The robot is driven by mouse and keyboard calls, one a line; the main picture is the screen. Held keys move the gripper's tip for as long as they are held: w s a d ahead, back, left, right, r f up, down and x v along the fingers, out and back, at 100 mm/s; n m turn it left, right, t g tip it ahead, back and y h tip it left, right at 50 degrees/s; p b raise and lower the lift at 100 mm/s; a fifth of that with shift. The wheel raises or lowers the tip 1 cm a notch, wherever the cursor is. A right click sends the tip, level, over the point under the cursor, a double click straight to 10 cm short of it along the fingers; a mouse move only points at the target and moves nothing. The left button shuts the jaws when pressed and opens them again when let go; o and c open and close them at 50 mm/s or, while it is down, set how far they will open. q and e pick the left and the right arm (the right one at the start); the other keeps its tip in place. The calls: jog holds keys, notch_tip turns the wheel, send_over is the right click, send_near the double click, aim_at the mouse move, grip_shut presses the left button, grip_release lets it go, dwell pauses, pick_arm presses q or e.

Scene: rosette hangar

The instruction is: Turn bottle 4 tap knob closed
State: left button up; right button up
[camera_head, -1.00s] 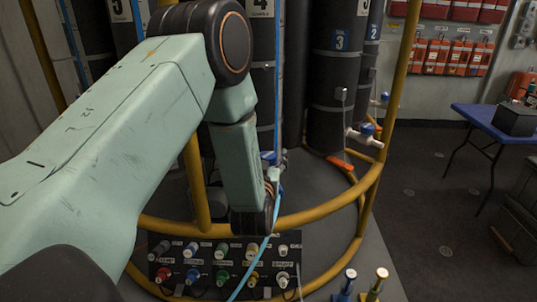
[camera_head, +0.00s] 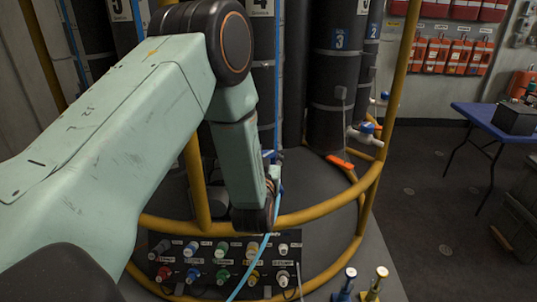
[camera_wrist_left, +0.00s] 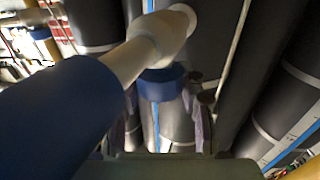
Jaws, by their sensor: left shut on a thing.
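Bottle 4 (camera_head: 263,80) is a dark upright cylinder with a "4" label, behind my left arm. Its blue tap knob (camera_head: 270,155) shows only in part beyond my wrist. My left gripper (camera_head: 272,168) is mostly hidden by the wrist and forearm. In the left wrist view the blue knob (camera_wrist_left: 161,84) sits below a white tap body (camera_wrist_left: 160,38), and the left gripper (camera_wrist_left: 163,125) has a finger on each side, shut on the knob. A large blue cylinder (camera_wrist_left: 60,120) fills the left of that view, close to the camera. The right gripper is out of view.
A yellow rail (camera_head: 320,208) rings the bottles. A light blue hose (camera_head: 262,250) passes close to my wrist. Below is a panel of coloured connectors (camera_head: 222,264). Bottle 3 (camera_head: 335,100) has a white tap with a blue knob (camera_head: 366,128). A blue table (camera_head: 490,118) stands right.

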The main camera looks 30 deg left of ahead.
pick_arm(q)
jog(key=shift+h, duration=0.3)
jog(key=shift+c, duration=0.3)
jog(key=shift+a+r+m+t+h+p, duration=0.1)
jog(key=shift+m+t+h+p, duration=0.2)
jog(key=shift+m+h+p, duration=0.3)
jog(key=m+t+h+p, duration=0.1)
jog(key=m+h+p, duration=0.1)
jog(key=m+h, duration=0.1)
jog(key=shift+h+p, duration=0.3)
jog(key=shift+h, duration=0.6)
jog(key=shift+m+h+p, duration=0.75)
jog(key=shift+m+h, duration=0.55)
jog(key=shift+h, duration=0.9)
jog(key=o, duration=1.2)
jog(key=shift+s, duration=0.2)
